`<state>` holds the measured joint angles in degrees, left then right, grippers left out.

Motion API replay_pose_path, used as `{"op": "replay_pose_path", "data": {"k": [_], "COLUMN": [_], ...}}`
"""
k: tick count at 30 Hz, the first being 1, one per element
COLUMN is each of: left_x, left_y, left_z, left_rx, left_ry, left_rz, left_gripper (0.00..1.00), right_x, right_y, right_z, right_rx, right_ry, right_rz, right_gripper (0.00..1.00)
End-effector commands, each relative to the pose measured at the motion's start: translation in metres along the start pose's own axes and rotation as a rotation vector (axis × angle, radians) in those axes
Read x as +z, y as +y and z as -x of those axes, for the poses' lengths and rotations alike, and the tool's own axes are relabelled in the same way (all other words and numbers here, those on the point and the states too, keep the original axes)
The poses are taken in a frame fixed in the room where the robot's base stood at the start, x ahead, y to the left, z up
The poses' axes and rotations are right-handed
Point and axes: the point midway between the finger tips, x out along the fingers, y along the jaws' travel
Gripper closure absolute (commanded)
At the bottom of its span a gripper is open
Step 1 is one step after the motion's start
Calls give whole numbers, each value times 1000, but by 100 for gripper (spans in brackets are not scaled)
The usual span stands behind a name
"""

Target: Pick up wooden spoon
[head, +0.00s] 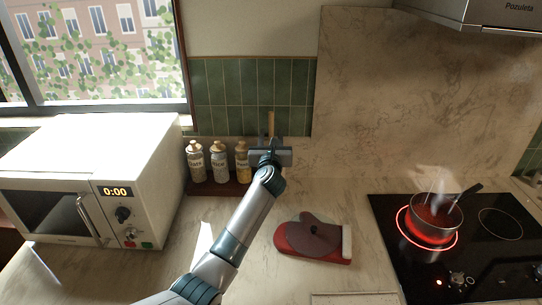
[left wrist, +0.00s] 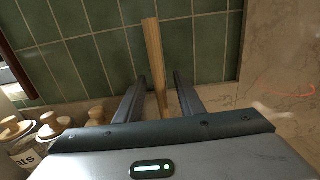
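The wooden spoon shows as a light wooden stick (head: 271,122) standing upright in front of the green tiles, just beyond my left gripper (head: 270,152). In the left wrist view the stick (left wrist: 153,50) runs up between the two dark fingers of my left gripper (left wrist: 159,78). The fingers are apart, with a gap on each side of the stick. The stick's lower end, and whatever holds it, are hidden behind the gripper. My right gripper is not in view.
Several labelled jars with wooden lids, one of them here (head: 219,162), stand on a dark tray left of the gripper. A white microwave (head: 150,170) is further left. A red oven mitt (head: 310,240) lies on the counter. A steaming pot (head: 433,222) sits on a glowing burner at right.

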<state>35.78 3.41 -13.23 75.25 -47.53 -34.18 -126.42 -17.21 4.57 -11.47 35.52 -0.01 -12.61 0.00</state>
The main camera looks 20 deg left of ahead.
Motion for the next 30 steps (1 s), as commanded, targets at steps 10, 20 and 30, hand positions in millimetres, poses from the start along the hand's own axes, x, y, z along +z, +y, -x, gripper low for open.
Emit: {"op": "replay_pose_path", "data": {"k": [10,20,30], "left_x": [0,0,19], "left_y": [0,0,1], "left_z": [0,0,0], "left_rx": [0,0,1], "left_ry": [0,0,-5], "left_rz": [0,0,0], "left_gripper": [86,100,100], "right_x": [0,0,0], "right_y": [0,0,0], "right_z": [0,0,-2], "right_rx": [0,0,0], "right_ry": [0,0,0], "right_rz": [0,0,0], "right_gripper": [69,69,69]}}
